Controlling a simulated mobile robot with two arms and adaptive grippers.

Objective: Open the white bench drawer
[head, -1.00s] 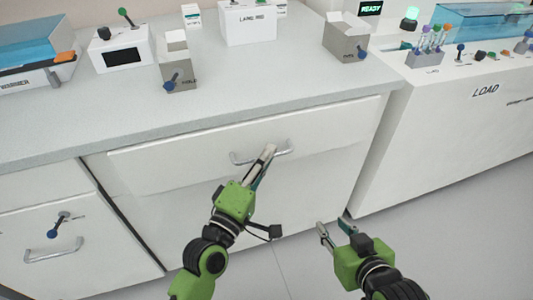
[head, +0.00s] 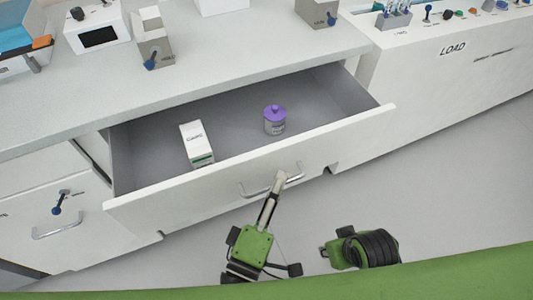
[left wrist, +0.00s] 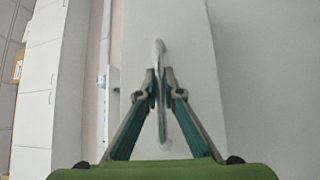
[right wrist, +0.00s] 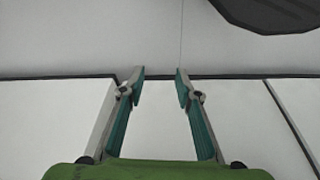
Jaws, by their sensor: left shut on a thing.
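The white bench drawer (head: 245,172) stands pulled out from the bench, and its grey inside shows in the head view. Its metal bar handle (head: 262,186) is on the front panel. My left gripper (head: 279,180) is shut on this handle. The left wrist view shows the two fingers (left wrist: 160,88) closed around the handle bar (left wrist: 161,115). A white box with a green base (head: 196,143) and a jar with a purple lid (head: 274,121) are in the drawer. My right gripper (right wrist: 160,75) is open and empty, low in front of the bench.
The grey bench top (head: 230,60) carries a grey box with a blue lever (head: 154,45) and a white device with a dark screen (head: 97,32). A white LOAD bench (head: 450,60) stands at the right. Free floor (head: 450,170) lies at the lower right.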

